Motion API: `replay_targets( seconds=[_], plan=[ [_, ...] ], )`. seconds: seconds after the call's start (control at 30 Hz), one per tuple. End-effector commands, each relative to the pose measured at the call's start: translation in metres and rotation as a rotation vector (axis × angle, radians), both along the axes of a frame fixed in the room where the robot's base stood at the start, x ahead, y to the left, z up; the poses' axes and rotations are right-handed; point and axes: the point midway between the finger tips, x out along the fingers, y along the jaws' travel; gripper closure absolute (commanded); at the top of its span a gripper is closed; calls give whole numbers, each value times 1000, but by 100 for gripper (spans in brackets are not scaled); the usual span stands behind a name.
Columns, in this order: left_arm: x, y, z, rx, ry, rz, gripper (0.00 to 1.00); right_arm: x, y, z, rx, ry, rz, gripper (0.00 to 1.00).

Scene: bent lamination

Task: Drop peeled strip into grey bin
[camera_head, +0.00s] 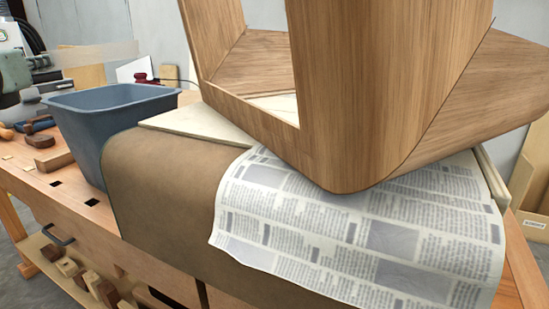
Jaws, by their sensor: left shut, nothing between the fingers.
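The grey bin (112,118) is an open, tapered tub standing on the workbench at the left. Its inside floor is hidden. My left gripper (60,87) comes in from the left edge, at the bin's upper left. It is shut with nothing between its fingers, and part of it is cut off by the frame edge. A pale, translucent flat band (97,54) shows above and behind the bin. I cannot tell whether it is the peeled strip, nor what holds it up. My right gripper is not in view.
A large bent wood-veneer frame (370,95) stands over printed newspaper (360,235) on the right. A brown mat (165,190) drapes over the workbench (75,205) edge beside the bin. Hand tools (37,125) and a wood block (54,160) lie left of the bin.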

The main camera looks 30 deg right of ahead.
Motion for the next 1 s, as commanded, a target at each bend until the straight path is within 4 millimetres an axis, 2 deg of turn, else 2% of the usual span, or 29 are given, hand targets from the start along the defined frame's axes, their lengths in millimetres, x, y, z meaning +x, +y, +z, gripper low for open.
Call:
replay_targets(
  seconds=[0.2,0.4,0.57,0.8,1.0],
  plan=[
    [0,0,-19,-1,0,0,100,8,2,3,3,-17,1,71],
    [0,0,-22,-2,-2,0,100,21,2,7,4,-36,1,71],
    [0,0,-22,-1,-2,0,100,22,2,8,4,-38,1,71],
    [0,0,-22,-1,-2,0,72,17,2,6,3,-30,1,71],
    [0,0,-22,-1,-2,0,71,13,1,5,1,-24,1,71]
  ],
)
